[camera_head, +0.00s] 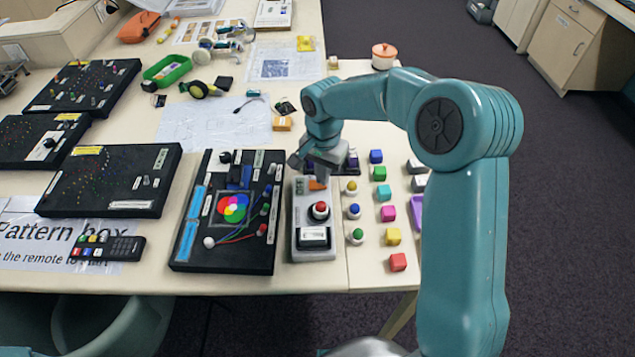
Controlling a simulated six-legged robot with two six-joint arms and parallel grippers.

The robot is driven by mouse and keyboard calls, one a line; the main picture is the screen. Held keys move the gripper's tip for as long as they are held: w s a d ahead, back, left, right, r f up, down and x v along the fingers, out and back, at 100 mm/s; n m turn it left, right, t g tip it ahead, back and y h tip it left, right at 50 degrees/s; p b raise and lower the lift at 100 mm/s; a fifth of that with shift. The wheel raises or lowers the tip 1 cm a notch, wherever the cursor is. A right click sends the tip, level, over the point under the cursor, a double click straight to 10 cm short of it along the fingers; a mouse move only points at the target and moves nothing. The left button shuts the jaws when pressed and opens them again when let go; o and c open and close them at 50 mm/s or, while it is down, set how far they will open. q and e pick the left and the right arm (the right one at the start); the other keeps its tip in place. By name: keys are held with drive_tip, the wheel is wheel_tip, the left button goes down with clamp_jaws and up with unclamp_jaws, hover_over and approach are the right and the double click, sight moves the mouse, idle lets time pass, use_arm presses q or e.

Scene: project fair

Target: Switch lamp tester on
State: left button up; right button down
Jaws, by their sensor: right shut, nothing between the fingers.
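A small grey box, which looks like the lamp tester (314,257), stands near the table's front edge. It has a red round knob (320,210) on a dark base and a white label below it. An orange part (317,184) shows at its far end, just below my right gripper (318,177). My right gripper is shut and empty, pointing down over the far end of the box. I cannot tell whether it touches the box. The gripper and wrist hide part of that end. My left gripper is not in view.
A black board with coloured discs (262,255) lies close left of the box. To its right are coloured cubes (397,262) in rows and small round-topped pieces (356,236). More black boards (110,180) and a remote (108,248) lie left. An orange-lidded pot (383,56) stands behind.

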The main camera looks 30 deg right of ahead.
drive_tip(key=shift+f, duration=0.3)
drive_tip(key=shift+r+p, duration=2.3)
drive_tip(key=shift+r, duration=1.35)
drive_tip(key=shift+f, duration=0.1)
